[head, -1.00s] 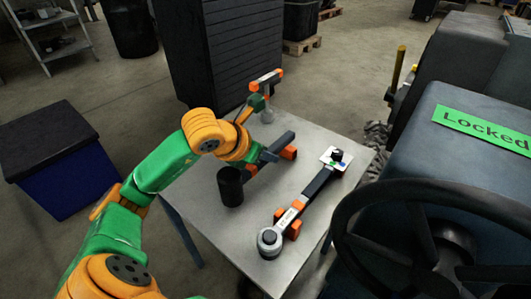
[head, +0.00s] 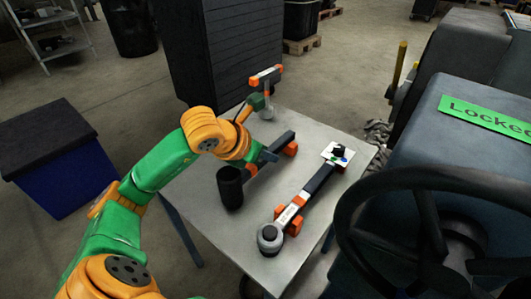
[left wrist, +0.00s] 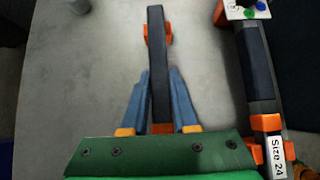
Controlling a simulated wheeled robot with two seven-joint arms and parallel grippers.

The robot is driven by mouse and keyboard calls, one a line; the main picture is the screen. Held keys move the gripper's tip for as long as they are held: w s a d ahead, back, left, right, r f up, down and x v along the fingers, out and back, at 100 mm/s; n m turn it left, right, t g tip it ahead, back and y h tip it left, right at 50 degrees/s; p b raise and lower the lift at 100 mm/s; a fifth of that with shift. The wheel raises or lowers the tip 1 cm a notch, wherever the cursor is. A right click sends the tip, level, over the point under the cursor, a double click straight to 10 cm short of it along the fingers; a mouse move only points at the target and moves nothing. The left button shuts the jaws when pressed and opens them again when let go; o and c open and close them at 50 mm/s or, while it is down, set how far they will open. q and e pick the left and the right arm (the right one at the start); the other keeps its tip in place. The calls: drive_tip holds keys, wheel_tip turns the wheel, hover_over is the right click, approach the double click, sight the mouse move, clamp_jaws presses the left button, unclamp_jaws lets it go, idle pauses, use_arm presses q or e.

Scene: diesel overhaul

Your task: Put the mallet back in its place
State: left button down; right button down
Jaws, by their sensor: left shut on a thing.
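The mallet has a black cylindrical head (head: 230,188) and a dark straight handle (head: 282,142). It is at the grey table's left part in the head view. In the left wrist view the handle (left wrist: 157,50) runs away from me between the two blue fingers. My left gripper (left wrist: 158,78) is shut on the handle; it also shows in the head view (head: 264,156). Orange rests (head: 291,148) stand by the handle, one near its far end (left wrist: 146,33) and one near the fingers (left wrist: 163,128). I cannot tell whether the handle touches them. The right gripper is out of view.
A long torque wrench (head: 300,205), marked Size 24, lies on orange rests to the right on the table (head: 215,240). A grey upright piece with an orange-ended bar (head: 266,77) stands at the far corner. A steering wheel (head: 365,235) is at the right.

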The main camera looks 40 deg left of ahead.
use_arm(q)
drive_tip(key=shift+f+b, duration=0.35)
drive_tip(key=shift+f, duration=0.05)
drive_tip(key=c, duration=1.1)
unclamp_jaws()
drive_tip(key=shift+f, duration=0.1)
drive_tip(key=o, duration=0.5)
